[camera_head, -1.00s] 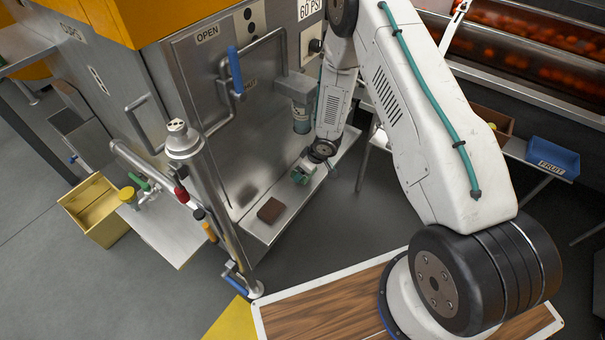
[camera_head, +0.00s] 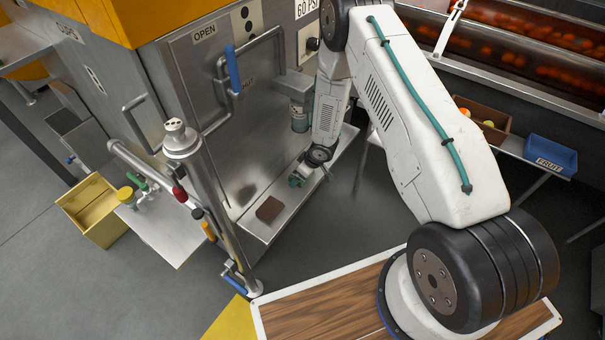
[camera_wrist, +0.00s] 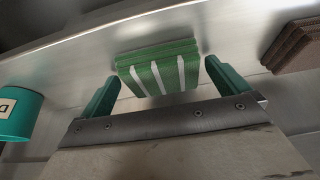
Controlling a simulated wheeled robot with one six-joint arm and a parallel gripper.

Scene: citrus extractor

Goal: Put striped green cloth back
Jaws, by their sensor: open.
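The striped green cloth (camera_wrist: 158,68) is a folded green block with white stripes. It lies on the metal shelf (camera_wrist: 85,52) at the foot of the machine. In the wrist view my gripper (camera_wrist: 162,80) is open, with one green finger to the left of the cloth and one to the right. The fingertips reach about level with the cloth's near part, with small gaps visible at the sides. In the head view my gripper (camera_head: 298,178) is small over the shelf, and the cloth cannot be told apart from the green fingers there.
A brown block (camera_head: 269,209) lies on the same shelf, and in the wrist view (camera_wrist: 295,46) it is right of the cloth. A green labelled container (camera_wrist: 18,114) is at the left. The upright pipe with handles (camera_head: 205,200) stands in front of the shelf's left end.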

